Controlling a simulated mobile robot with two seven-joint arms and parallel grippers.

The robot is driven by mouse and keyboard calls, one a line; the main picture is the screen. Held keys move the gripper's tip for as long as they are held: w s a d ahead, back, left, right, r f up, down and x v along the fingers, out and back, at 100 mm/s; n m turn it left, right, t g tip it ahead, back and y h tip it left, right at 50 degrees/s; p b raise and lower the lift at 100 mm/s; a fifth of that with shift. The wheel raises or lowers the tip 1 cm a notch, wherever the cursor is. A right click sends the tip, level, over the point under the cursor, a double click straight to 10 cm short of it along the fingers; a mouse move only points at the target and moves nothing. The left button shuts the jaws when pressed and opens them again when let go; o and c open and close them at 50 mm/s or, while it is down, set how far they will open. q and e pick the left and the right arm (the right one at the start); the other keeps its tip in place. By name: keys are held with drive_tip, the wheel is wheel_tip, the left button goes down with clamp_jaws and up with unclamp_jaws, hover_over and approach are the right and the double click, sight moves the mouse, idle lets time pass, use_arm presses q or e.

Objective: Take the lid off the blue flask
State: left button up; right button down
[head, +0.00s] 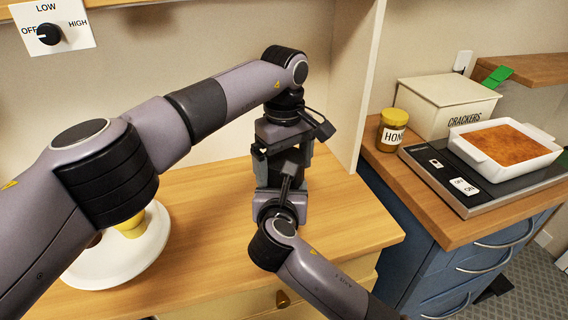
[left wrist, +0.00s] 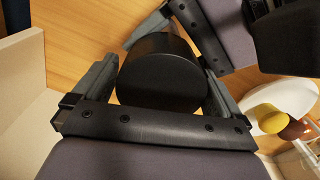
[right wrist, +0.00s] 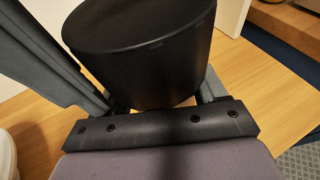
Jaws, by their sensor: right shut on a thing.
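A black, round-topped lid (left wrist: 160,75) sits between the fingers of my left gripper (left wrist: 158,62) in the left wrist view. That gripper appears open around it, coming from above in the head view (head: 284,150). My right gripper (head: 283,172) comes in from the front, below the left one, and is shut on the flask. The right wrist view shows a large black tapered cylinder (right wrist: 140,55) at its fingers; this looks like the lid. No blue shows on it, and the flask's body is hidden by the grippers.
A white plate (head: 110,270) with yellow and brown things stands at the left, partly behind my left arm. At the right are a honey jar (head: 391,130), a crackers box (head: 446,104), and a white baking dish (head: 503,151) on a dark hot plate (head: 443,175). The wooden top (head: 350,220) has free room right of the grippers.

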use_arm(q)
drive_tip(key=shift+r, duration=2.3)
wheel_tip(320, 180, up, 2)
drive_tip(key=m, duration=0.4)
drive_tip(key=shift+m, duration=0.4)
drive_tip(key=m, duration=0.1)
drive_tip(key=r+m, duration=0.1)
drive_tip(key=m, duration=0.1)
drive_tip(key=shift+f, duration=3.95)
drive_tip(key=c, duration=0.9)
drive_tip(key=shift+n, duration=1.7)
drive_tip(key=shift+c, duration=0.2)
